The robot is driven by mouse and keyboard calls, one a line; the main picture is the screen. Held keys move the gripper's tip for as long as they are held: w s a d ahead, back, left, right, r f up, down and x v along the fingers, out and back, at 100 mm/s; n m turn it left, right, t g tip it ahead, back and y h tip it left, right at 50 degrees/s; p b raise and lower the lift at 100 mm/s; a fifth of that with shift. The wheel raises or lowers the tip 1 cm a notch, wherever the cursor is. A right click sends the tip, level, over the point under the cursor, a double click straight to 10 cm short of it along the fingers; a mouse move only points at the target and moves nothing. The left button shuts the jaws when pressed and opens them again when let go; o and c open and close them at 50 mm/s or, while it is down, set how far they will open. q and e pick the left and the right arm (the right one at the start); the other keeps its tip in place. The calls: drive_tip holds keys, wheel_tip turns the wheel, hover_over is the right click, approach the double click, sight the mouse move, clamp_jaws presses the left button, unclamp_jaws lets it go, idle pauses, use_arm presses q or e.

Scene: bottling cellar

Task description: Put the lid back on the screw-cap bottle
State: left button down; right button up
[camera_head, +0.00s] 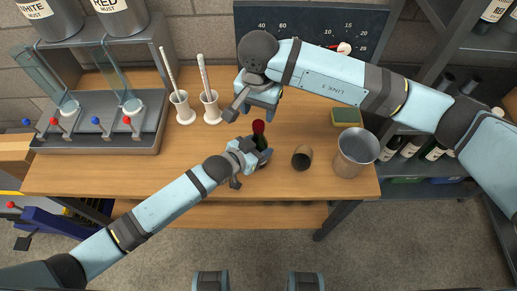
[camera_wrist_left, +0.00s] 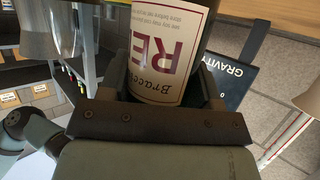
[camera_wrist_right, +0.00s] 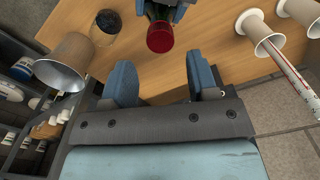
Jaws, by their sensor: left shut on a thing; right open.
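The bottle (camera_head: 260,141) is dark green with a red top (camera_head: 258,126). My left gripper (camera_head: 250,160) is shut on it above the bench. Its cream label with red letters (camera_wrist_left: 160,55) shows between the jaws in the left wrist view. My right gripper (camera_head: 250,106) is open and empty, just beyond the bottle in the head view. In the right wrist view the red top (camera_wrist_right: 160,37) lies ahead of the open right fingers (camera_wrist_right: 162,80), apart from them. I cannot tell whether the red top is a separate lid or part of the bottle.
A dark-mouthed cup (camera_head: 302,158) and a metal bucket (camera_head: 357,152) stand to the right on the wooden bench (camera_head: 100,178), with a sponge block (camera_head: 347,117) behind. Two white holders (camera_head: 183,107) with upright sticks stand left of my right gripper. A bottling machine (camera_head: 95,140) fills the far left.

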sight(259, 124)
drive_tip(key=shift+f, duration=2.5)
drive_tip(key=c, duration=0.9)
drive_tip(key=shift+c, duration=0.2)
